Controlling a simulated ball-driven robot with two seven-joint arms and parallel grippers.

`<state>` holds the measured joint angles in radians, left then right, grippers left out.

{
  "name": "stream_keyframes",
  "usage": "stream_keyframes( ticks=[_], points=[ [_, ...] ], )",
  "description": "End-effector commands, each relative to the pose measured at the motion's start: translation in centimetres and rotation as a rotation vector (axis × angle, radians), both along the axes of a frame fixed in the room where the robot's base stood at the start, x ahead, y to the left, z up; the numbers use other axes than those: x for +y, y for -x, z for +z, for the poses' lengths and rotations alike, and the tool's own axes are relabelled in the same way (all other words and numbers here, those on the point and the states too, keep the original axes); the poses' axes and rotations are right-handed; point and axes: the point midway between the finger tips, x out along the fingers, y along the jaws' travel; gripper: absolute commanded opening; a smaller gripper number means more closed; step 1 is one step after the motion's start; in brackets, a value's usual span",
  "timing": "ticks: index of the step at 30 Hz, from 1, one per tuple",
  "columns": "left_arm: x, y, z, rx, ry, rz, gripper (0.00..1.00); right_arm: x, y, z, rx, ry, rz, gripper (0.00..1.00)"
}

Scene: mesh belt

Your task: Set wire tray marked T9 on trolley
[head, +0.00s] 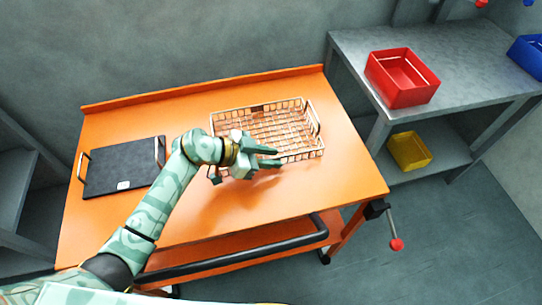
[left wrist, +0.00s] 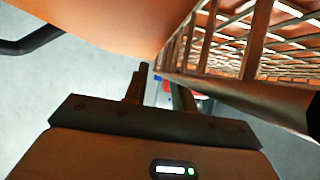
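The copper-coloured wire tray (head: 306,107) sits on the orange trolley's top (head: 345,165), towards the right and back. A dark tag is on its far side, too small to read. My left gripper (head: 281,157) is over the tray's near side in the head view, hiding part of it. Its two fingers are apart with nothing between them. In the left wrist view the fingers (left wrist: 158,88) are beside the tray's wire wall (left wrist: 215,50), which fills the upper right. I cannot tell whether they touch it. My right gripper is not in view.
A black tray (head: 118,165) with two handles lies on the trolley's left. A black push bar (head: 235,248) runs along the near edge; a red knob (head: 396,244) sticks out right. A grey bench (head: 350,50) behind right holds a red bin (head: 400,85), with a yellow bin (head: 409,151) below.

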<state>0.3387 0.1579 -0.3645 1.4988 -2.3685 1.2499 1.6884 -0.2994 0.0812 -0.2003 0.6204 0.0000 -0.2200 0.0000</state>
Motion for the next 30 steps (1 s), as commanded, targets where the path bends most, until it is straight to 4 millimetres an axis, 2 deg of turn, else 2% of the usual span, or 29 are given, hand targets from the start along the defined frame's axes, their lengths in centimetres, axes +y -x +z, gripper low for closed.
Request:
stream_keyframes(
  ticks=[9, 15, 21, 30],
  points=[
    [5.9, 1.9, 3.8, -0.001, -0.004, 0.002, 0.26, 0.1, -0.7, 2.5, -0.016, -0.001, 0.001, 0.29],
    [8.7, 2.9, 5.4, 0.0, -0.002, 0.001, 0.26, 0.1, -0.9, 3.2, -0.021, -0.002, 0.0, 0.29],
    [9.5, 3.2, 5.9, 0.0, 0.0, 0.0, 0.26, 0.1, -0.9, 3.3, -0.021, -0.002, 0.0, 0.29],
    [9.3, 3.2, 6.1, -0.023, 0.012, 0.0, 0.26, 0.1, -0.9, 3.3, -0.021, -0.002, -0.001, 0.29]
  ],
)
